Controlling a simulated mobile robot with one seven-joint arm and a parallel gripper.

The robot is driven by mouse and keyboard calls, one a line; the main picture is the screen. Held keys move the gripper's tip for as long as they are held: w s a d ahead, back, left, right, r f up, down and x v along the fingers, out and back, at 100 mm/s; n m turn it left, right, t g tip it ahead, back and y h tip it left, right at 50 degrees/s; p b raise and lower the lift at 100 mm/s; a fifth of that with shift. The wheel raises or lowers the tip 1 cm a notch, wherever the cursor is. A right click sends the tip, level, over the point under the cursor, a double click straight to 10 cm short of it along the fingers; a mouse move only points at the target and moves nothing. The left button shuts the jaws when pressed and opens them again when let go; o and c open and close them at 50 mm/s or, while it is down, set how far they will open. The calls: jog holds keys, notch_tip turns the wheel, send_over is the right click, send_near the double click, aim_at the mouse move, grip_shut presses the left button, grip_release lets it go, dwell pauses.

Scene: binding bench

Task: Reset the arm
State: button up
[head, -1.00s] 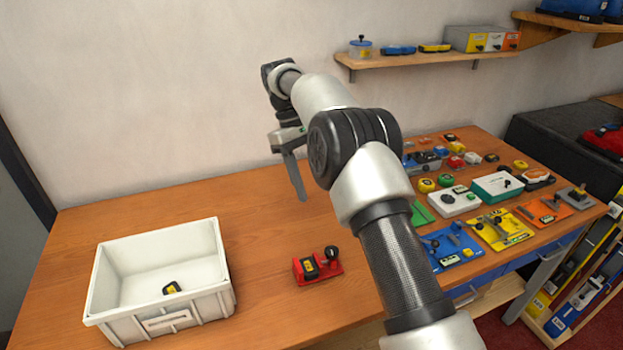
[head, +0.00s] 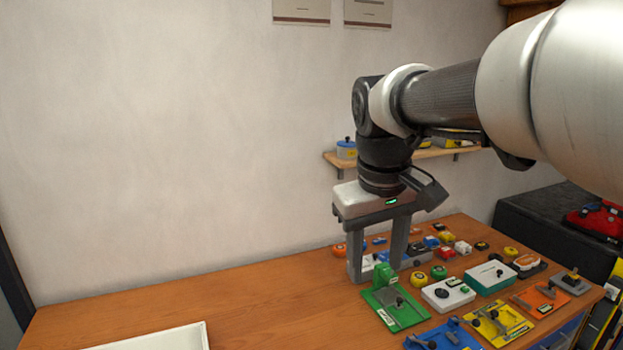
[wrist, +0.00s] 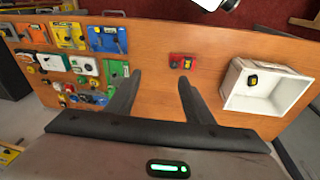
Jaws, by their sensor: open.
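My gripper (head: 378,268) hangs over the bench in the head view, its fingers pointing down and spread apart. It appears in front of the back part of the bench, just behind the green plate (head: 398,310) in the picture. The wrist view also shows my gripper (wrist: 159,84) with its fingers apart and bare bench top between them. Nothing is held. My arm reaches in from the right, with the wrist above the gripper.
A white bin (head: 165,340) is cut off at lower left; the wrist view shows the bin (wrist: 270,96) with a small yellow-black item inside. A red holder (wrist: 181,61) stands nearby. Several coloured plates and small parts crowd the right. The wooden bench top (head: 250,300) is clear at left-centre.

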jog(key=s+d+f+m+t, duration=0.1)
jog(key=s+d+f, duration=0.1)
jog(key=s, duration=0.5)
jog(key=s+d+f+m+t+p, duration=0.1)
jog(key=s+f+m+t, duration=0.1)
jog(key=s, duration=0.4)
jog(key=shift+s+d+m+y, duration=0.3)
jog(key=shift+s+d+y, duration=0.05)
jog(key=shift+s+y, duration=0.05)
dwell(0.7)
